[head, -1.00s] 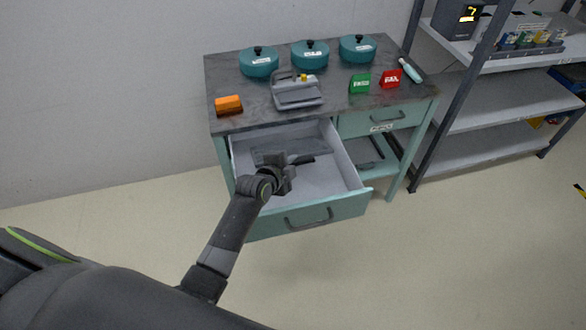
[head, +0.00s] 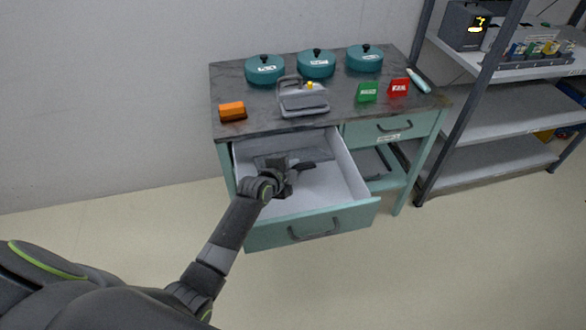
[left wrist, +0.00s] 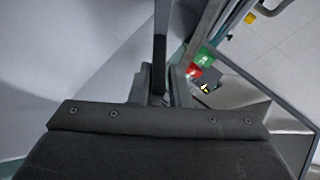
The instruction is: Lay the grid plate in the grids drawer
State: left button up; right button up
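An open drawer (head: 362,213) with a teal front and pale inside is pulled out at the left of the workbench; I cannot read a label on it. My left gripper (head: 287,172) reaches into it over the floor. In the left wrist view, a thin dark strip (left wrist: 160,45) stands between the fingers; it looks like the grid plate seen edge-on, held by them. In the head view only a small dark piece (head: 306,166) shows beyond the gripper, and the arm and hand hide the rest. I cannot tell whether it touches the drawer floor. My right gripper is not in view.
The bench top (head: 240,137) overhangs the drawer's back. A shut drawer (head: 365,130) is at right. Shelves (head: 490,128) stand beyond.

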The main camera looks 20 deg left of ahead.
pick_arm(q)
jog(key=o, duration=0.4)
jog(key=shift+s+f, duration=0.1)
jog(key=shift+s, duration=0.1)
jog(key=v, duration=1.7)
jog(key=shift+a, duration=0.1)
jog(key=shift+s, duration=0.1)
